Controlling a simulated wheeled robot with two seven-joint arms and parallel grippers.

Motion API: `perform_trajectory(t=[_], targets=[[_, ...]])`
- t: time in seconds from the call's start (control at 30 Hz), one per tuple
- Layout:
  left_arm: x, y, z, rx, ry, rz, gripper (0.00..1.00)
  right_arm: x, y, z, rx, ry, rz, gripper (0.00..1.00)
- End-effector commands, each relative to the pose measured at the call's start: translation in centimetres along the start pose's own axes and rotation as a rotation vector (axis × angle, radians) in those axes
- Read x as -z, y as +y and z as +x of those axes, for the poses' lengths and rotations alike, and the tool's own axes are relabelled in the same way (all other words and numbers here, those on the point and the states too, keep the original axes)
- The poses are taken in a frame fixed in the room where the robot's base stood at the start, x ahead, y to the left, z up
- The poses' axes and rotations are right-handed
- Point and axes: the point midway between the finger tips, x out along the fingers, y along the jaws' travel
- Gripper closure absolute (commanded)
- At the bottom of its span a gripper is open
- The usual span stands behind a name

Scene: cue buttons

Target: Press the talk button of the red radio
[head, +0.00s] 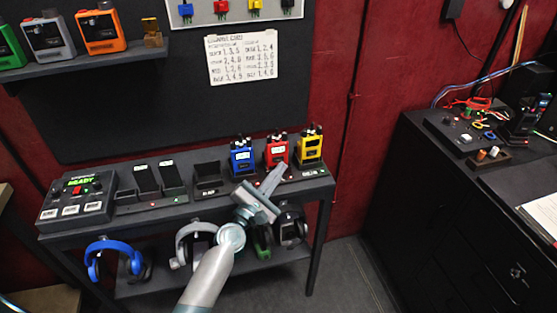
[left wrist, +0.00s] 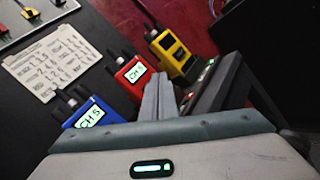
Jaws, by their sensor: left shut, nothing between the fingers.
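The red radio (head: 275,150) stands upright in the charger row on the black shelf table, between the blue radio (head: 242,158) and the yellow radio (head: 310,146). In the left wrist view the red radio (left wrist: 131,76) shows a lit screen reading what looks like CH 3. My left gripper (head: 277,170) is shut and empty. Its fingertips are just in front of the red radio's lower part; in the left wrist view the fingers (left wrist: 159,82) overlap its right edge. I cannot tell whether they touch. The talk button cannot be made out. My right gripper is not in view.
Empty charger slots (head: 147,180) and a console reading READY (head: 76,197) lie left of the radios. Headphones (head: 106,260) hang below the table edge. A handwritten card (head: 241,58) is on the wall panel. A black cabinet (head: 440,190) stands at right.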

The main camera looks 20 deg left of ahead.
Motion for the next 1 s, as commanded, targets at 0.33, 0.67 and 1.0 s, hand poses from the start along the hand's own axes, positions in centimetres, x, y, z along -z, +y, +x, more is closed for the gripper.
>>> perform_trajectory(t=[0.33, 0.67, 1.0], targets=[[0.0, 0.0, 0.0, 0.0, 0.0, 0.0, 1.0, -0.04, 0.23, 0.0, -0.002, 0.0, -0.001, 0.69], [0.21, 0.25, 0.34, 0.0, -0.001, 0.0, 1.0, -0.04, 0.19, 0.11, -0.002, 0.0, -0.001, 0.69], [0.43, 0.45, 0.59, 0.0, 0.0, 0.0, 1.0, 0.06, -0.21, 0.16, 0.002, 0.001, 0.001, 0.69]])
